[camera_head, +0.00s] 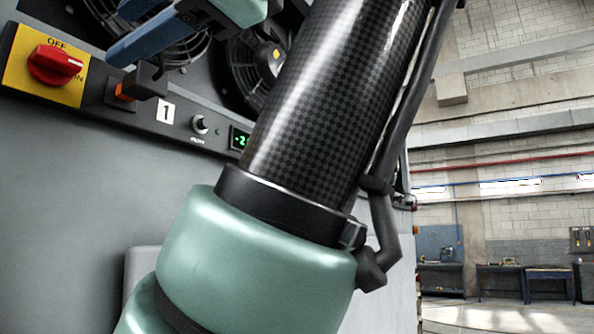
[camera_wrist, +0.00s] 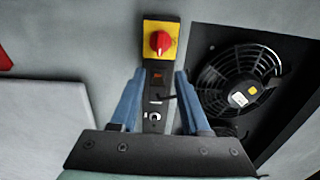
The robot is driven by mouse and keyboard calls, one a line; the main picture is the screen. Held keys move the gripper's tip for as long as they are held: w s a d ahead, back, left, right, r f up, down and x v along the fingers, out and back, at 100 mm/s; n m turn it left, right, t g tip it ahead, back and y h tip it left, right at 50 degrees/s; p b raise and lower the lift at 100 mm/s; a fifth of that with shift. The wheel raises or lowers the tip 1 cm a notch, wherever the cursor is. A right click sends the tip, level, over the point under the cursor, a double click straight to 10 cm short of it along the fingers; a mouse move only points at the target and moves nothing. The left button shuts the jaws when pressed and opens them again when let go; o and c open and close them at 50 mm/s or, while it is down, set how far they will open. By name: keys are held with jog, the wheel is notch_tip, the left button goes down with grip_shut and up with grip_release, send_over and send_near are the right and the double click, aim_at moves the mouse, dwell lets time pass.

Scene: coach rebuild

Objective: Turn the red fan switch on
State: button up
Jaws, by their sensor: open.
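A red rotary knob (camera_head: 56,65) on a yellow plate marked OFF and ON sits at the panel's left end; its white mark points right, near ON. It also shows in the wrist view (camera_wrist: 160,43). Beside it is a small red-orange switch (camera_head: 124,93), partly hidden in the head view by a black part standing out from the panel. The switch shows in the wrist view (camera_wrist: 157,81), between the fingertips in the picture. My gripper (camera_wrist: 158,77) is open and empty with blue fingers. In the head view my gripper (camera_head: 120,32) is above the panel strip; contact is not visible.
A label 1 (camera_head: 166,111), a small round knob (camera_head: 200,124) and a green display (camera_head: 240,138) continue along the panel. Black fans (camera_head: 254,68) sit above it. The grey wall (camera_head: 70,190) below is bare. The hall at right looks open.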

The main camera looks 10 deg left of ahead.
jog(key=shift+b+v, duration=0.65)
jog(key=shift+v, duration=1.2)
jog(key=w+d+f+m+t+h+b, duration=0.1)
jog(key=w+d+f+t+h+b, duration=0.2)
jog(key=w+f+t, duration=0.4)
jog(key=w+d+f+m+t+h, duration=0.1)
jog(key=w+d+f+t+h, duration=0.3)
jog(key=w+f, duration=0.35)
jog(key=s+d+f+n+t+h+b, duration=0.3)
jog(key=s+d+f+n+t+h, duration=0.3)
jog(key=s+f+t+h, duration=0.3)
notch_tip(320, 180, down, 4)
jog(key=shift+s+d+r+n+h+b, duration=0.2)
jog(key=shift+s+d+n+h+b, duration=0.1)
jog(key=shift+s, duration=0.7)
jog(key=shift+a, duration=0.1)
